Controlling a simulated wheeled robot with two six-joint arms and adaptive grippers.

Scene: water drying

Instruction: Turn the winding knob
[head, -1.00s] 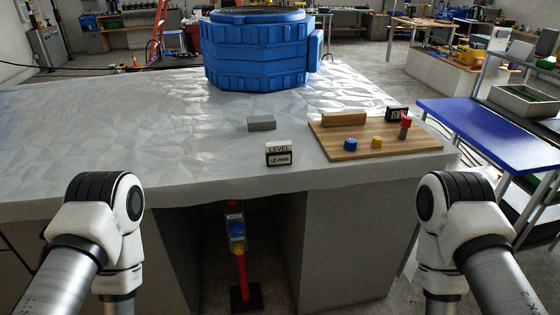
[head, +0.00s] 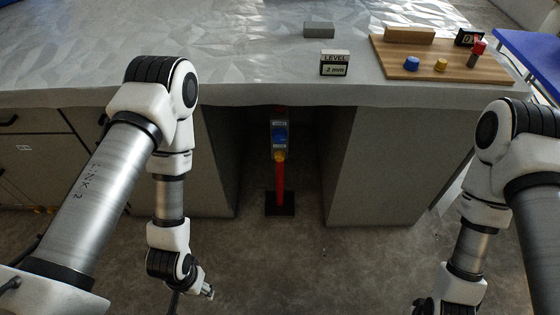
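Which part is the winding knob I cannot tell for sure. A wooden board (head: 490,75) lies on the grey-white table top at the upper right. On it stand a low blue knob (head: 411,63), a low yellow knob (head: 440,65), and a red-topped grey peg (head: 476,53). A small black display (head: 470,37) stands at the board's back right. My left arm reaches down in front of the table, with its end at the lower left; its fingers do not show clearly. My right arm reaches down at the right, and its gripper is cut off below the picture. Both arm ends are far from the board.
A "LEVEL -2 mm" sign (head: 335,64) and a grey block (head: 319,30) stand left of the board. A wooden block (head: 410,35) lies on the board's back edge. A red post (head: 280,185) with blue and yellow buttons stands in the gap under the table. A blue-topped bench (head: 528,60) is at right.

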